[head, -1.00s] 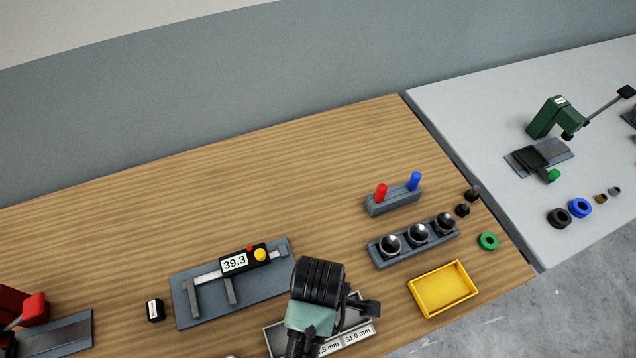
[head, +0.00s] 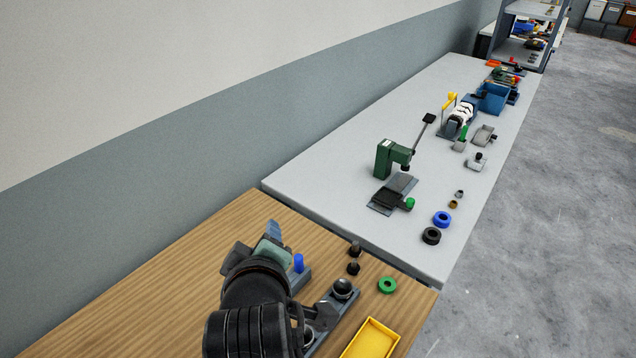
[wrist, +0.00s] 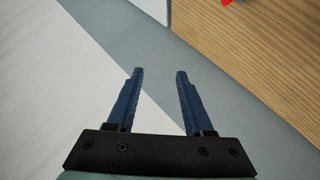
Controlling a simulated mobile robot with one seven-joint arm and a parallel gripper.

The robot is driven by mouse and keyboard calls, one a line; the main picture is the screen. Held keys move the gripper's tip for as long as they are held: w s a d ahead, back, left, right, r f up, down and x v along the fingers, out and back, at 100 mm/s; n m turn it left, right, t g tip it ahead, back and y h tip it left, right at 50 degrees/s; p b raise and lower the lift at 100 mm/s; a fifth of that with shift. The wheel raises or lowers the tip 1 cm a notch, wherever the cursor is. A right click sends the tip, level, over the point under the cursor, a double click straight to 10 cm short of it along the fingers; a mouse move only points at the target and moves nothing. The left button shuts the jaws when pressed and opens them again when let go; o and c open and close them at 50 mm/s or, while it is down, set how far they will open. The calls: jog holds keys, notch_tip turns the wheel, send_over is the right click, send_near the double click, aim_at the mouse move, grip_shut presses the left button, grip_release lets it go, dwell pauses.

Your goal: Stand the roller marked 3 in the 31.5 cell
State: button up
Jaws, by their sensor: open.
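My gripper (head: 268,236) is at the front left of the head view, raised over the wooden bench. In the wrist view my gripper (wrist: 160,74) is open, its two dark blue fingers apart with nothing between them. The roller marked 3 and the 31.5 cell are not in either present view. The labelled cell tray seen earlier is out of frame.
A grey bench (head: 330,185) carries a green press (head: 388,158).

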jog(key=d+r+m+t, duration=0.25)
jog(key=r+t, duration=0.25)
jog(key=r, duration=0.8)
jog(key=d+r+m+t, duration=0.2)
jog(key=r+m+t, duration=0.2)
jog(key=r, duration=1)
jog(key=s+d+r+m+t+h, duration=0.1)
jog(key=s+d+r+m+t, duration=0.1)
jog(key=s+r, duration=0.3)
jog(key=s+d+r+m+t+h, duration=0.1)
jog(key=s+r+m+t, duration=0.2)
jog(key=r, duration=0.6)
jog(key=s+t, duration=0.1)
jog(key=s, duration=0.1)
jog(key=shift+s+d+r+t, duration=0.3)
jog(key=shift+d+r+t, duration=0.05)
jog(key=shift+t, duration=0.05)
jog(key=shift+m, duration=0.25)
notch_tip(320, 180, down, 4)
jog(key=b, duration=0.4)
jog(key=shift+a+f, duration=0.1)
jog(key=shift+f, duration=0.05)
